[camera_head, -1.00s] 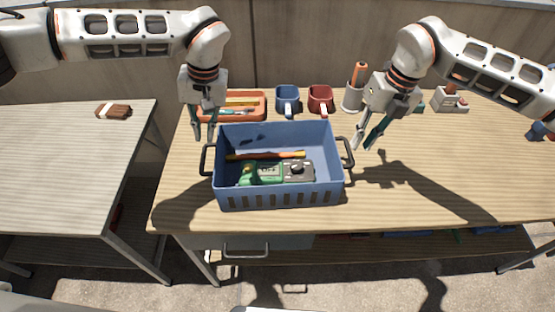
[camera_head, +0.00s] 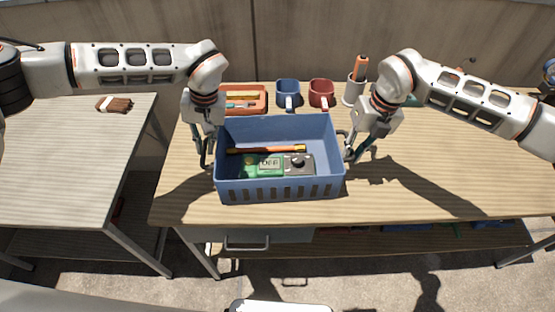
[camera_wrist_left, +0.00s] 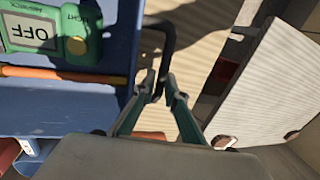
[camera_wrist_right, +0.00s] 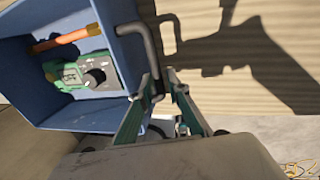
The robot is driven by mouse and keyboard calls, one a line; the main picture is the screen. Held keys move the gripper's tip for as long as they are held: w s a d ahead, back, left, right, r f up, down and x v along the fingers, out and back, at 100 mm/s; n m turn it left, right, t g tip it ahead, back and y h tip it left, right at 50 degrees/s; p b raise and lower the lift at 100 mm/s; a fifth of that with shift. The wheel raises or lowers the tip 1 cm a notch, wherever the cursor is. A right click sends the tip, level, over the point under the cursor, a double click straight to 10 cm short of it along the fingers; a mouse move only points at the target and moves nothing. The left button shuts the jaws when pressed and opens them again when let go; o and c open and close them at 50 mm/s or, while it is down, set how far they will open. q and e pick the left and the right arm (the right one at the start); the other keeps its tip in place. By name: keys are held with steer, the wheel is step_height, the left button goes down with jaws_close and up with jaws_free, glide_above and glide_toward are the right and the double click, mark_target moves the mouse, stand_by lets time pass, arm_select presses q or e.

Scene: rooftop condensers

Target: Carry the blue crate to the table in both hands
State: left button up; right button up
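The blue crate (camera_head: 280,190) stands on the wooden table in the middle of the head view, its two dark handles at its left and right ends.
Behind the crate are an orange tray (camera_head: 246,97), a blue mug (camera_head: 288,92), a red mug (camera_head: 321,92) and a holder (camera_head: 354,92). A separate table (camera_head: 70,160) with a brush (camera_head: 115,104) stands left, across a gap. The table right of the crate is mostly clear.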

arm_select(q)
jaws_close()
arm_select(e)
jaws_close()
arm_select(q)
steer(key=shift+w+r, duration=0.1)
steer(key=shift+r, duration=0.05)
arm_select(e)
steer(key=shift+w+r, duration=0.1)
steer(key=shift+r, duration=0.1)
